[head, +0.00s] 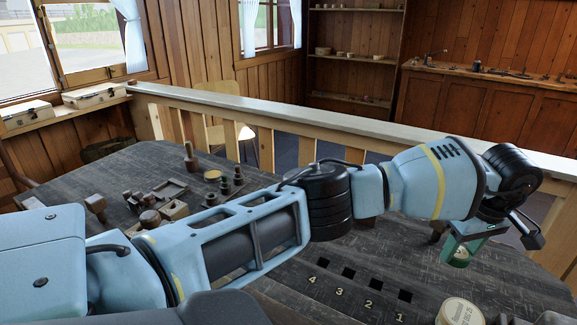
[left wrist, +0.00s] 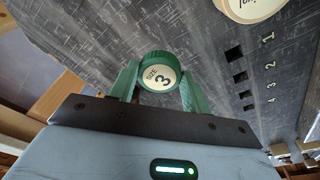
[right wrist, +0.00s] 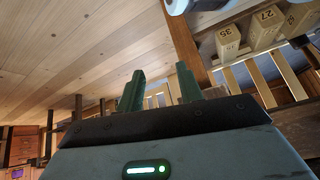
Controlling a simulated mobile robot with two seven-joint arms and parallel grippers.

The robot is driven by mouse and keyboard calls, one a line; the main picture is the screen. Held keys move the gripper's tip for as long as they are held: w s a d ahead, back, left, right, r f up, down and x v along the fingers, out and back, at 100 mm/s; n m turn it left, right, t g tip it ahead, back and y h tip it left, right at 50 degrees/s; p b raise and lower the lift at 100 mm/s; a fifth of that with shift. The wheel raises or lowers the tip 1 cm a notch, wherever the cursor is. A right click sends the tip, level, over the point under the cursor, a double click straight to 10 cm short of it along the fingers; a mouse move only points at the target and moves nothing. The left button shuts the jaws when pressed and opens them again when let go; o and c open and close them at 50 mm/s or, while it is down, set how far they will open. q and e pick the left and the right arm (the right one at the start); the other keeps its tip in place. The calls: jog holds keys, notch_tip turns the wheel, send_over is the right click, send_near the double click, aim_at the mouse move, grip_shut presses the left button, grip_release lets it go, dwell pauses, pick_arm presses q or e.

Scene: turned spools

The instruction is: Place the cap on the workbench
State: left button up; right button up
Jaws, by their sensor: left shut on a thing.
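The cap (head: 459,259) is green and round. In the left wrist view its cream top (left wrist: 160,76) reads "SIZE 3". My left gripper (head: 476,243) is shut on it, with one finger on each side of the cap. The cap is over the right part of the dark grey wooden workbench (head: 510,285); its height above the wood is hard to judge. My right gripper (right wrist: 160,88) is open and empty in the right wrist view, and I do not make it out in the head view.
A row of square holes numbered 1 to 4 (head: 376,285) lies left of the cap. A round cream-topped container (head: 460,312) stands at the front edge of the view. Dark spools (head: 238,176) and small wooden parts stand at the left. A railing (head: 330,122) runs behind the bench.

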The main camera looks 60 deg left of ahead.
aim_at(382, 291)
pick_arm(q)
jog(key=shift+r, duration=0.15)
pick_arm(e)
jog(key=shift+w+r, duration=0.15)
jog(key=shift+w, duration=0.15)
pick_arm(q)
jog(key=shift+s, duration=0.15)
